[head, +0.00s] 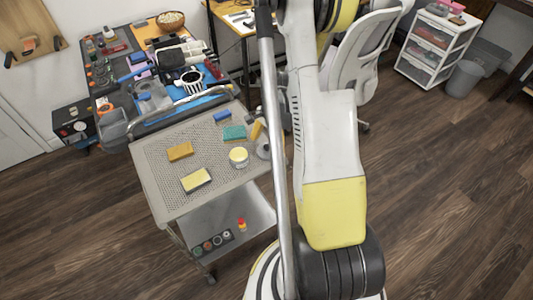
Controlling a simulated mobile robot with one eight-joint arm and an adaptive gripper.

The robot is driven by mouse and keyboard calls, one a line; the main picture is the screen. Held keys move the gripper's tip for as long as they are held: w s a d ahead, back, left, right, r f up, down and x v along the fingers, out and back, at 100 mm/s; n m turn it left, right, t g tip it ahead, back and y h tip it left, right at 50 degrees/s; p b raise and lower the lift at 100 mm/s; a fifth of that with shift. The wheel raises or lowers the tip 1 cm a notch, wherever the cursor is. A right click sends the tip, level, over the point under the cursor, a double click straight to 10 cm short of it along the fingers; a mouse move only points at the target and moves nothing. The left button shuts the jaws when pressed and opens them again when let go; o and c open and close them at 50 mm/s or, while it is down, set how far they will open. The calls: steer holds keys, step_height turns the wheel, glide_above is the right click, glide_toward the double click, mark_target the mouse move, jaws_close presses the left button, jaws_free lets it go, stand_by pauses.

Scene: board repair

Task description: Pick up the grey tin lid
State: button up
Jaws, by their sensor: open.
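A grey round thing (263,150), likely the grey tin lid, lies at the right edge of the perforated cart top. My silver pole passes close beside it and may hide part of it. A round tin (239,160) with a yellow top and pale side stands just left of it. My arm fills the right middle of the head view, but my gripper is not in view. Its place relative to the lid cannot be seen.
A cluttered workbench stands behind. A white office chair (357,60) stands behind my arm. Floor at left is clear.

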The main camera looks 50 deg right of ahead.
steer(key=shift+f, duration=0.65)
steer(key=shift+r, duration=0.1)
steer(key=c, duration=1.1)
